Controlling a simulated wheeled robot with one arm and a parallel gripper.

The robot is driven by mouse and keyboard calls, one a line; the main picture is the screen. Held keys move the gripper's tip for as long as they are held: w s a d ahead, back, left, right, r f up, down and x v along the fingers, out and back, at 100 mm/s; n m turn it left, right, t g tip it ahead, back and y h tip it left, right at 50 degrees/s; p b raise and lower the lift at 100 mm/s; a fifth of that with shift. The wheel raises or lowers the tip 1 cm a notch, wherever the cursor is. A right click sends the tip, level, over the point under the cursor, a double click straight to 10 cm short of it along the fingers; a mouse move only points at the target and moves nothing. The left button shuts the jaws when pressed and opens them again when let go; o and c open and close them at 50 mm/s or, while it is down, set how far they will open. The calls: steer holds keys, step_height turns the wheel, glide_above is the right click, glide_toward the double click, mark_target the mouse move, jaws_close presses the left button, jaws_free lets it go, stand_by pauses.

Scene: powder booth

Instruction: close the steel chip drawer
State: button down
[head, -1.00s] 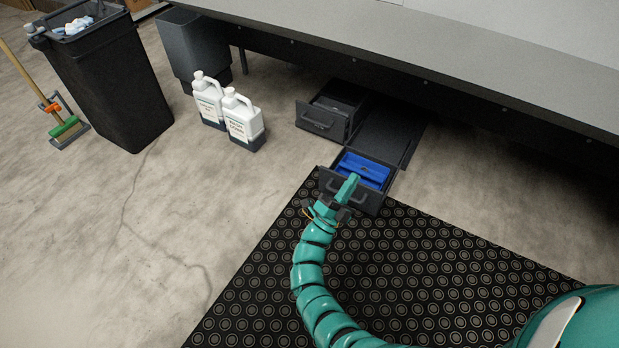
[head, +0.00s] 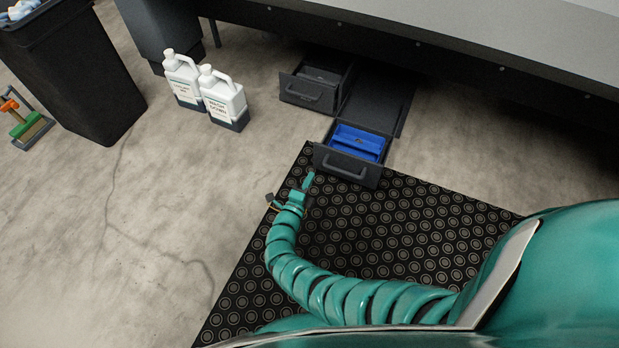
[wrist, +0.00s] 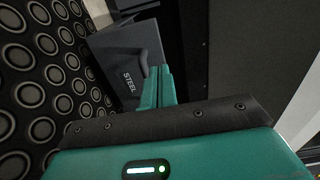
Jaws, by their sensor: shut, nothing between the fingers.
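The steel chip drawer (head: 347,167) is pulled out from under the bench, its dark front over the mat's far edge. A blue insert (head: 358,143) lies inside it. In the wrist view the drawer front (wrist: 126,50) carries the word STEEL and a dark handle, partly behind my fingers. My gripper (head: 308,181) is shut and empty, low in front of the drawer's left end. In the wrist view its closed fingers (wrist: 157,86) point at the drawer front; I cannot tell whether they touch it.
A second dark drawer (head: 309,92) stands open to the left and farther back. Two white jugs (head: 222,100) stand left of it, with a black bin (head: 85,90) beyond. The grey bench (head: 470,45) overhangs the drawers. The black studded mat (head: 400,230) lies in front.

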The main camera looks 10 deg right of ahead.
mark_target(326, 148)
steer(key=b+x, duration=0.3)
steer(key=x, duration=0.8)
steer(key=shift+w+d+b, duration=0.1)
steer(key=shift+d+b, duration=0.1)
steer(key=shift+b, duration=0.15)
